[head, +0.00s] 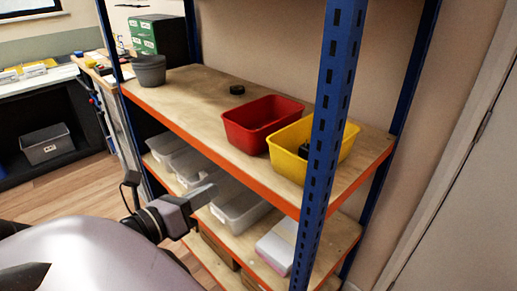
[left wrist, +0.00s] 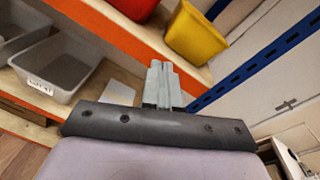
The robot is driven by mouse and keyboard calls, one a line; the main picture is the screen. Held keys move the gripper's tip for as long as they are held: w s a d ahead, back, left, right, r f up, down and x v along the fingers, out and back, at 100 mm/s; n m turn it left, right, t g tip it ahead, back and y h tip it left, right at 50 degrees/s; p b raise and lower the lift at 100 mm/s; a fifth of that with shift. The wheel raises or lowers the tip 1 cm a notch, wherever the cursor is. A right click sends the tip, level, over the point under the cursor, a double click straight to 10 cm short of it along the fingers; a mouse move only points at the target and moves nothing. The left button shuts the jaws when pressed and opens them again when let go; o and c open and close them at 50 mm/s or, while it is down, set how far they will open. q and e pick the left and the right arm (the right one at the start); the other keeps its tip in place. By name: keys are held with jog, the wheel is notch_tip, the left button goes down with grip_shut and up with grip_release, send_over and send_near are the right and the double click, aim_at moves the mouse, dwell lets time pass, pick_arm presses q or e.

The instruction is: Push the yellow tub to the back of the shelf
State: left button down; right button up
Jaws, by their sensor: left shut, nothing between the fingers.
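The yellow tub (head: 288,150) stands on the upper wooden shelf (head: 190,92), right of a red tub and partly behind the blue front post. Something dark lies inside it. In the left wrist view the yellow tub (left wrist: 194,34) is at the top, beyond the orange shelf edge. My left gripper (head: 207,194) is shut and empty, in front of the shelf, below the upper shelf's front edge and left of the tub. It does not touch the tub. In the left wrist view its closed fingers (left wrist: 161,84) point up the picture. My right gripper is not in view.
The red tub (head: 250,125) stands close beside the yellow tub. A dark round object (head: 237,90) and a grey pot (head: 149,71) are farther left. The blue post (head: 328,130) rises before the yellow tub.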

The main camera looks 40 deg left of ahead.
pick_arm(q)
notch_tip(320, 180, up, 4)
jog(key=f+m+h, duration=0.1)
jog(key=m, duration=0.3)
jog(key=m+t+b, duration=0.1)
jog(key=m+b, duration=0.1)
jog(key=b, duration=0.9)
send_near(268, 144)
jog(key=w, duration=0.3)
jog(key=shift+w+d+r, duration=0.1)
jog(key=shift+w+d, duration=0.1)
jog(key=shift+w, duration=0.45)
jog(key=shift+w+d, duration=0.1)
jog(key=shift+w, duration=1.15)
